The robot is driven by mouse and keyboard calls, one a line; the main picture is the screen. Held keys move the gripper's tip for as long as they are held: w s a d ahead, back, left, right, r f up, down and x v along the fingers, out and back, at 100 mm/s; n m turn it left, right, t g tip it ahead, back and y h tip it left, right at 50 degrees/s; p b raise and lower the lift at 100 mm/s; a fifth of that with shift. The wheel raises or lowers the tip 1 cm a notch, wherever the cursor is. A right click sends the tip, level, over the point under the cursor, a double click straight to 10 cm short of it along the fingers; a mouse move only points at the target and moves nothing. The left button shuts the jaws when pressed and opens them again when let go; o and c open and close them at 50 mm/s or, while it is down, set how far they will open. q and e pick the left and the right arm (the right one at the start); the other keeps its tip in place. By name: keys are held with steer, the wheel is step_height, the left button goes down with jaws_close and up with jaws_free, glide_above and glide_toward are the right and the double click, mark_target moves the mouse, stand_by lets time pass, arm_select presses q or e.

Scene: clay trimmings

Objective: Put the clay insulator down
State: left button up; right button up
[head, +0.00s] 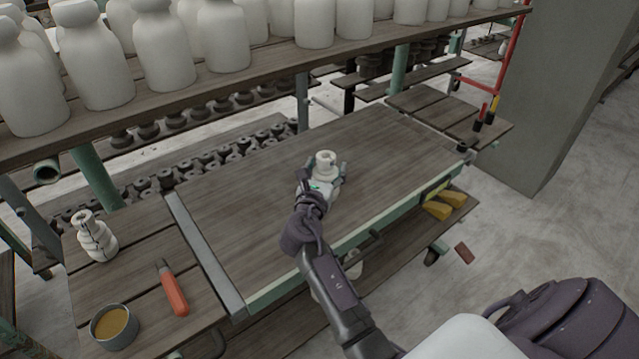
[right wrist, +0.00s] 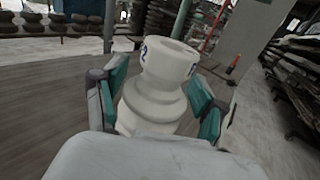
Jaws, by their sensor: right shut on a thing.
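The white clay insulator (head: 326,160) is at the middle of the wooden worktable (head: 240,200) in the head view. It has a ringed body and a hollow top. My right gripper (head: 324,176) is shut on it, with a finger on each side. In the right wrist view the insulator (right wrist: 160,85) stands roughly upright between the teal finger pads, with a dark blue mark near its rim. Its base is hidden, so I cannot tell whether it touches the tabletop. My left gripper is not in view.
Another insulator with dark lines (head: 95,236), an orange-handled tool (head: 172,288) and a bowl of brown stuff (head: 114,326) are on the left side table. A shelf of white bottle-shaped pieces (head: 162,45) runs along the back. The worktable around the gripper is clear.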

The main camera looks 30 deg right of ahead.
steer(key=shift+w+a+f, duration=0.4)
steer(key=shift+w, duration=0.3)
steer(key=shift+f, duration=2)
steer(key=shift+f+b, duration=0.1)
steer(key=shift+b, duration=0.2)
steer(key=o, duration=1.7)
steer(key=shift+s+f, duration=0.1)
